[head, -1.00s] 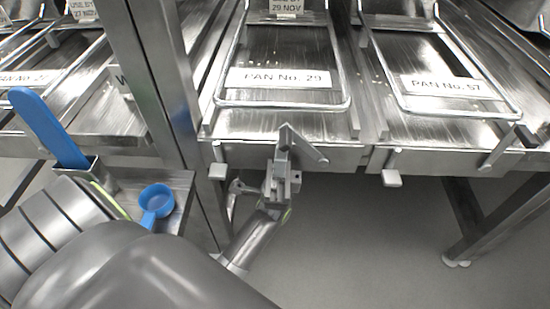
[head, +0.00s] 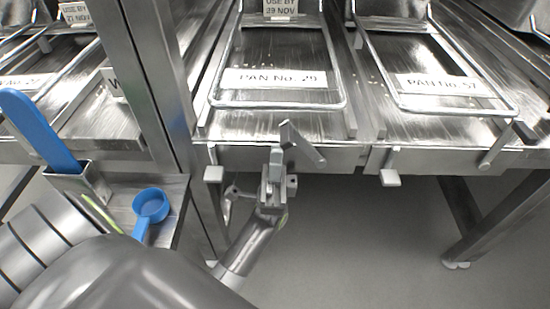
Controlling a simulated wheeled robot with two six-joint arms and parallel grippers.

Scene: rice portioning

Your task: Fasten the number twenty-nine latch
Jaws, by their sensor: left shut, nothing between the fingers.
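The pan labelled No. 29 (head: 275,79) lies under a wire frame (head: 285,105) in the middle of the head view. Its latch (head: 305,143), a short grey bar, sits at the front edge below the label and slants down to the right. My left gripper (head: 276,157) is shut and empty, with its fingertips just left of and against or very near the latch's upper part. Whether they touch it I cannot tell. My right gripper is not in view.
The pan labelled No. 57 (head: 441,83) is to the right, with its own slanted latch bar (head: 498,147). Pale tabs (head: 213,174) and (head: 390,178) stick out below the front edge. A metal post (head: 165,90) stands left. A blue scoop (head: 150,204) lies on a side shelf.

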